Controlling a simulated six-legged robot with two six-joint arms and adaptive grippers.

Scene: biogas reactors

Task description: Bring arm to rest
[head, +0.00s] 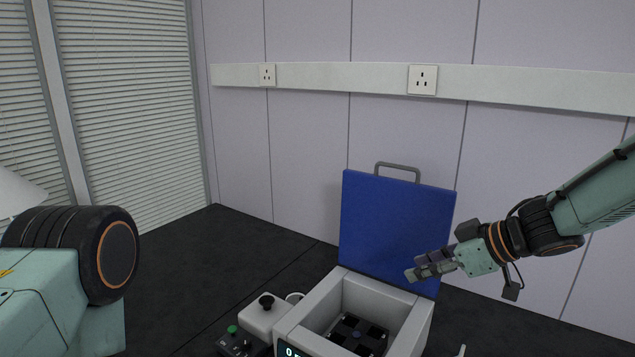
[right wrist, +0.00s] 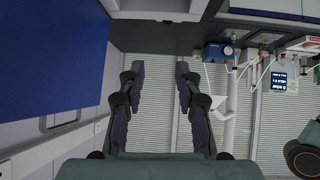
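My right arm (head: 600,190) reaches in from the right in the head view. Its gripper (head: 415,274) hangs in front of the lower part of a raised blue lid (head: 385,215), above the right side of an open white device (head: 418,325). In the right wrist view the two fingers of the right gripper (right wrist: 160,80) stand apart with nothing between them. The blue lid also fills the left of that view (right wrist: 50,60). Part of my left arm (head: 60,275) shows at the left of the head view; its gripper is out of view.
The white device holds a black rotor-like insert (head: 358,335). A control box (head: 238,342) with a green button and a black knob (head: 266,301) stand to its left. The dark bench top (head: 215,255) is clear further left. A panelled wall with sockets (head: 422,80) stands behind.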

